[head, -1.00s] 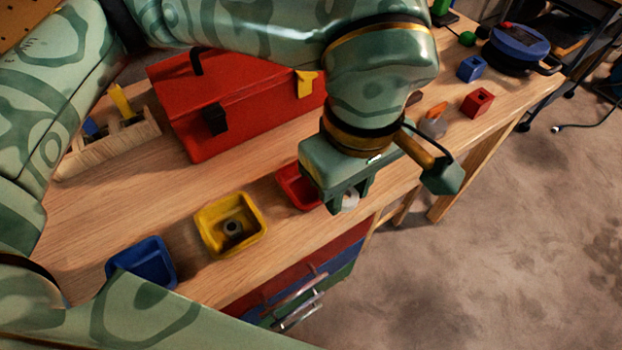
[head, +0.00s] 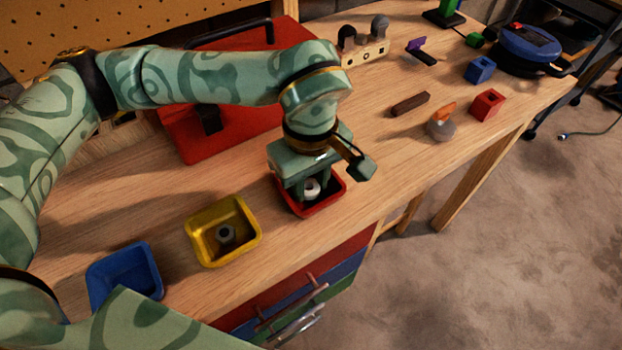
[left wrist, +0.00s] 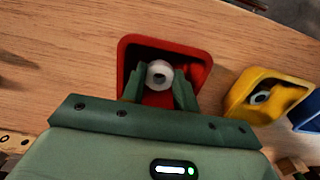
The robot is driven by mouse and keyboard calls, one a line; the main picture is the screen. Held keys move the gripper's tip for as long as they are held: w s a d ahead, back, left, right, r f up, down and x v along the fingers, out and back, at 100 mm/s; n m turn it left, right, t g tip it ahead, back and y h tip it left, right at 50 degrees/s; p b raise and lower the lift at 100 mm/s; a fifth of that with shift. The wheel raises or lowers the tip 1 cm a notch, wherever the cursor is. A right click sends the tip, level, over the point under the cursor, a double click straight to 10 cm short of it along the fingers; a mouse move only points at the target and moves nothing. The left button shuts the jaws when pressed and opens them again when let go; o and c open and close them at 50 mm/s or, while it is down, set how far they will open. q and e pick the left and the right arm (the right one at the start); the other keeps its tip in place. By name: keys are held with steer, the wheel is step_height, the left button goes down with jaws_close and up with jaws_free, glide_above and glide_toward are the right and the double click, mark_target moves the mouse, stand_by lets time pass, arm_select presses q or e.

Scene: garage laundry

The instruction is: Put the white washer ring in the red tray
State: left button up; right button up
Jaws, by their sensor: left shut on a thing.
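The white washer ring (head: 312,188) is between the fingers of my left gripper (head: 308,192), which is shut on it. The red tray (head: 326,205) lies right below, with the ring over the inside of the tray. In the left wrist view the ring (left wrist: 159,74) shows between the fingertips (left wrist: 158,84), framed by the walls of the red tray (left wrist: 166,40). I cannot tell whether the ring touches the tray floor. My right gripper is not in view.
A yellow tray (head: 193,240) with a grey ring (head: 225,234) and a blue tray (head: 103,276) stand to the left. A red toolbox (head: 245,126) is behind the arm. A grey and orange thing (head: 441,121) and red block (head: 488,105) stand right. Wood between is clear.

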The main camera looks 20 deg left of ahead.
arm_select(q)
steer(key=shift+f, duration=0.1)
steer(key=o, duration=0.7)
steer(key=shift+o, duration=0.2)
step_height(320, 180, up, 12)
steer(key=p, duration=0.3)
steer(key=shift+r, duration=0.2)
